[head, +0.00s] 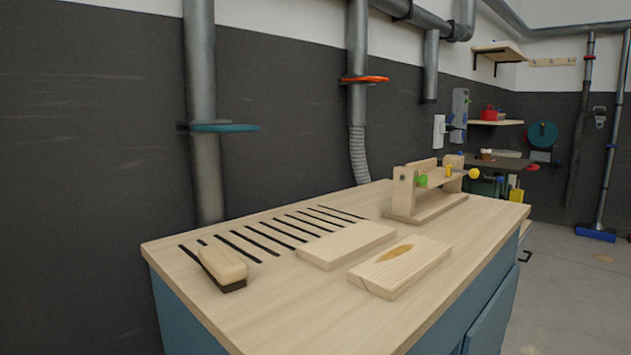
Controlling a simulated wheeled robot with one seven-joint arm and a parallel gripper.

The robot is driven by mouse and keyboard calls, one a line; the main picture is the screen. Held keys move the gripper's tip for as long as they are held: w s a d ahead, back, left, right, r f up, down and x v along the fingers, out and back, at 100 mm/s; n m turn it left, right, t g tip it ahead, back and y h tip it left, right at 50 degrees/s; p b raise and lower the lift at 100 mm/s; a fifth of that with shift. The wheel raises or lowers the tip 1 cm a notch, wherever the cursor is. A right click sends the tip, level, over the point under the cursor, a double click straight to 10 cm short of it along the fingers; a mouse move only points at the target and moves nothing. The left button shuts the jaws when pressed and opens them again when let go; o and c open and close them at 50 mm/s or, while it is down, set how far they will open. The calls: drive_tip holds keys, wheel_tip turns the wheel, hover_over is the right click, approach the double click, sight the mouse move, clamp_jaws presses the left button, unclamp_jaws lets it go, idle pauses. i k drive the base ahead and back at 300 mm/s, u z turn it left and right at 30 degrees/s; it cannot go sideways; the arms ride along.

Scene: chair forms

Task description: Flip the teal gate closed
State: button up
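The teal gate (228,128) is a thin flat plate on the grey vertical pipe (203,90) at the left, above the back left of the workbench. Most of the plate sticks out to the right of the pipe. A small dark bracket shows at the pipe's left side at the same height. I cannot tell how far the plate reaches inside the pipe. My gripper is not in view.
An orange gate (364,79) sits on the second pipe. The slotted workbench (290,325) holds a brush (223,263), two wooden boards (346,243) (400,266) and a wooden jig (428,210) with coloured knobs. Open floor lies at the right.

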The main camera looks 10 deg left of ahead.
sight(221, 128)
drive_tip(key=k, duration=1)
drive_tip(key=z, duration=0.4)
drive_tip(key=i, duration=0.7)
drive_tip(key=u, duration=1.4)
